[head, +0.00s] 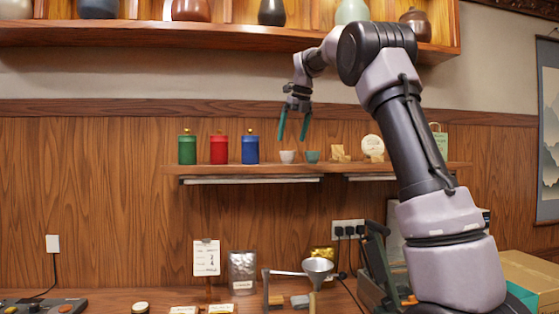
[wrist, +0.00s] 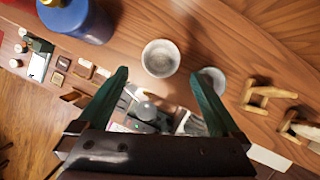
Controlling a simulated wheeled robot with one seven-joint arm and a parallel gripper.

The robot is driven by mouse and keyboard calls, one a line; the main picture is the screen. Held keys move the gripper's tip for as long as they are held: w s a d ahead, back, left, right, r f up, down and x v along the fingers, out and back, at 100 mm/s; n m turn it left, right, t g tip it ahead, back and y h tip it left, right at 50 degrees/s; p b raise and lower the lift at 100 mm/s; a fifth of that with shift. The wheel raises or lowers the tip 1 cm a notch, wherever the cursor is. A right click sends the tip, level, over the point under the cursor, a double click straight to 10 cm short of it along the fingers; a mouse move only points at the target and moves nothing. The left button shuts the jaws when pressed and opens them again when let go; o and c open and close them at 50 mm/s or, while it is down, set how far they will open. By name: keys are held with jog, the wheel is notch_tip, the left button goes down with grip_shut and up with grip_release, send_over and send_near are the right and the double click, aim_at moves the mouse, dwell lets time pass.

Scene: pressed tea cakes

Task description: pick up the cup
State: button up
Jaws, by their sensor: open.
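Two small cups stand upright on the narrow wall shelf. The white cup (head: 287,156) is left of the teal cup (head: 312,157) in the head view. My gripper (head: 293,131) is open and empty, pointing down just above the cups. In the wrist view, one cup (wrist: 160,47) lies just beyond the gap between my fingertips (wrist: 160,73), with its round mouth visible. The other cup (wrist: 216,77) is beside the right finger, which partly hides it. Neither finger visibly touches a cup.
The shelf (head: 235,170) also holds green (head: 187,150), red (head: 219,150) and blue (head: 250,149) canisters left of the cups. Wooden stands (head: 340,153) and a round pale cake (head: 373,146) are to the right. An upper shelf (head: 170,32) with jars overhangs.

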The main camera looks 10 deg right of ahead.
aim_at(288, 153)
jog(key=x, duration=0.7)
jog(key=shift+w+a+f, duration=0.1)
jog(key=shift+w, duration=0.25)
jog(key=c, duration=1.4)
